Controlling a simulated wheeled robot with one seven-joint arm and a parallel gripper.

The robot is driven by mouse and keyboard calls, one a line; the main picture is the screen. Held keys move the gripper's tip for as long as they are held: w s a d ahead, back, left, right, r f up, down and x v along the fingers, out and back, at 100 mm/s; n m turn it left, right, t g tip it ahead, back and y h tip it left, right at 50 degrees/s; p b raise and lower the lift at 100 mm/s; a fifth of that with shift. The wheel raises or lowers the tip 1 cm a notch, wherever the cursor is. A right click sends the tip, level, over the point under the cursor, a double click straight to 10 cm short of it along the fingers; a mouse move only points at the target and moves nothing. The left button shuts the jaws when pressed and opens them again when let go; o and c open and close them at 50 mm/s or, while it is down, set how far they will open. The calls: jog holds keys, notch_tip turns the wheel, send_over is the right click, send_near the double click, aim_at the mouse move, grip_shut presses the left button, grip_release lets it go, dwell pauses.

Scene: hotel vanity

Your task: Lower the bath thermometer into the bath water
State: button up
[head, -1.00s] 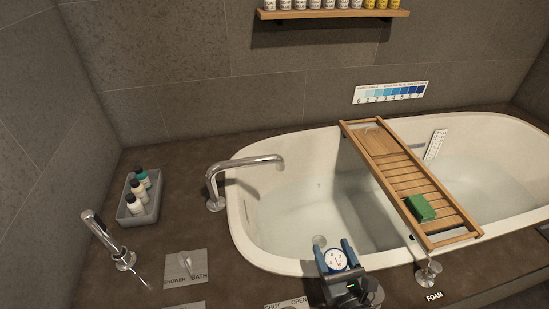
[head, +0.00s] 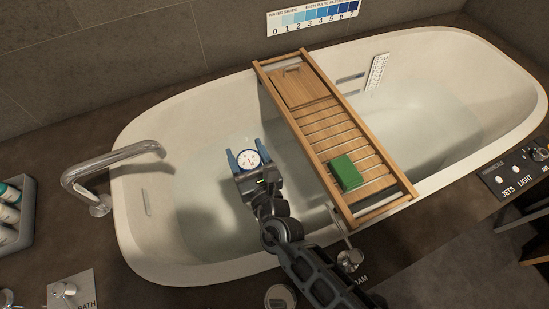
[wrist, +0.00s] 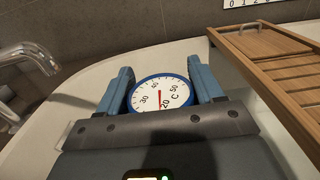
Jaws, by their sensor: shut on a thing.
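The bath thermometer (head: 249,160) is a round white dial with a blue rim and a red needle. My gripper (head: 246,158) is shut on it, with a blue finger on each side. In the wrist view the dial (wrist: 160,93) faces the camera between the fingers, with numbers and a C on it. In the head view, thermometer and gripper show over the left part of the white bathtub (head: 130,225), left of the wooden caddy. The bath water (head: 215,215) is pale and clear. I cannot tell whether the thermometer touches it.
The wooden caddy (head: 318,130) spans the tub and bears a green block (head: 346,172). A chrome spout (head: 110,157) reaches over the tub's left rim. A bottle tray (head: 22,230) stands far left. A water shade chart (head: 313,17) is on the wall. A panel with switches (head: 520,168) is at right.

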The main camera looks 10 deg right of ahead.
jog(key=shift+w+d+f+b, duration=0.2)
jog(key=shift+w+f+b, duration=0.2)
jog(key=shift+f+b, duration=0.35)
jog(key=shift+w+d+f+b, duration=0.15)
jog(key=shift+w+f+b, duration=0.2)
jog(key=shift+f+b, duration=0.35)
jog(key=shift+r, duration=0.1)
jog(key=o, duration=1.2)
jog(key=shift+s, duration=0.1)
jog(key=shift+v, duration=3.85)
